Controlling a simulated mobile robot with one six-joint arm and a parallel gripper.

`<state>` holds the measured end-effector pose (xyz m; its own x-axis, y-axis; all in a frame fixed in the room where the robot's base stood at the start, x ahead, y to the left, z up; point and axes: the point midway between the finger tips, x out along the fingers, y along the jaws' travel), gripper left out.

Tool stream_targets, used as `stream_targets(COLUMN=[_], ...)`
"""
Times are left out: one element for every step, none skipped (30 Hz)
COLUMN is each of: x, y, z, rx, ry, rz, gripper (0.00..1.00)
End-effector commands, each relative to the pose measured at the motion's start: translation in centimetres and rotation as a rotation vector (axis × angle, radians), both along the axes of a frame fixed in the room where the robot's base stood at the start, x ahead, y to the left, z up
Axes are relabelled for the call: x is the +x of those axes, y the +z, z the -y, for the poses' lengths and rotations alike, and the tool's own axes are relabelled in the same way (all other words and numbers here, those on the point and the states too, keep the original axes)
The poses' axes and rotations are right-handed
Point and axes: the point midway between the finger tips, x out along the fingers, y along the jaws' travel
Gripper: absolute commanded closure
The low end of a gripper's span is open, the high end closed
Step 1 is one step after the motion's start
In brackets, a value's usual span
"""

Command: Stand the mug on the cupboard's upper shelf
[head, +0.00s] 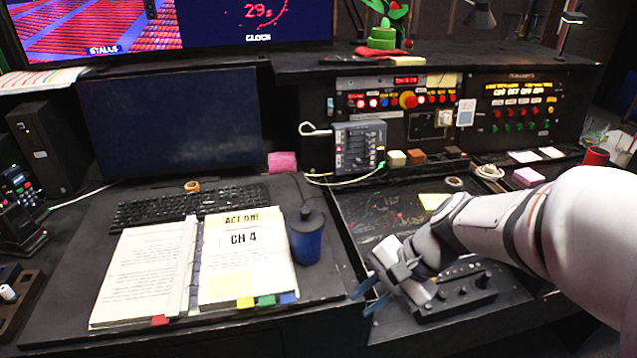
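A blue cup with a dark lid (306,243) stands upright on the desk, just right of the open binder. A red cylinder (596,157) stands at the far right, partly hidden by my arm; I cannot tell whether it is a mug. No cupboard or upper shelf is recognisable in the head view. My gripper (364,302) is at the lower middle, right of and nearer than the blue cup. Its two bluish fingers are apart with nothing between them, and they do not touch the cup.
An open binder (145,265) and a keyboard (180,207) fill the left desk. A monitor (172,122) stands behind. A black control box (455,300) lies beneath my wrist. Button panels (410,105) and a small switch box (360,147) stand at the back.

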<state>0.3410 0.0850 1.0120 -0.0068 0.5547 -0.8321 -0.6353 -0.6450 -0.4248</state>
Motion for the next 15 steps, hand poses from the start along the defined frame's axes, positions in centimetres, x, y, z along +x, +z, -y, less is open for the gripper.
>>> stream_targets(x=[1.5,2.5,4.0,5.1,6.3,7.9,9.2,10.4,11.9,13.0,14.0,15.1,15.9,16.6,17.3], y=[-0.7,-0.8,-0.8,-0.9,-0.9,-1.0,-1.0,-1.1,-1.2,-1.3,-1.4,-1.6,-1.7,-1.8,-1.9], z=[-1.1,-1.7,-2.3,-2.8,-3.0,-3.2,-3.2,-3.2,-2.9,-2.7,-2.4,-2.0,-1.6,-1.3,-1.0], rx=[0.107,0.174,0.261,0.327,0.389,0.472,0.531,0.587,0.658,0.706,0.75,0.803,0.838,0.869,0.903], ry=[-0.106,-0.174,-0.261,-0.324,-0.389,-0.471,-0.528,-0.583,-0.653,-0.7,-0.742,-0.793,-0.826,-0.856,-0.887], rz=[-0.084,-0.128,-0.186,-0.228,-0.269,-0.318,-0.352,-0.385,-0.424,-0.448,-0.47,-0.495,-0.511,-0.524,-0.538], gripper=[0.79,0.79,0.79,0.79,0.79,0.79,0.79,0.79,0.79,0.79,0.79,0.79,0.79,0.79,0.79])
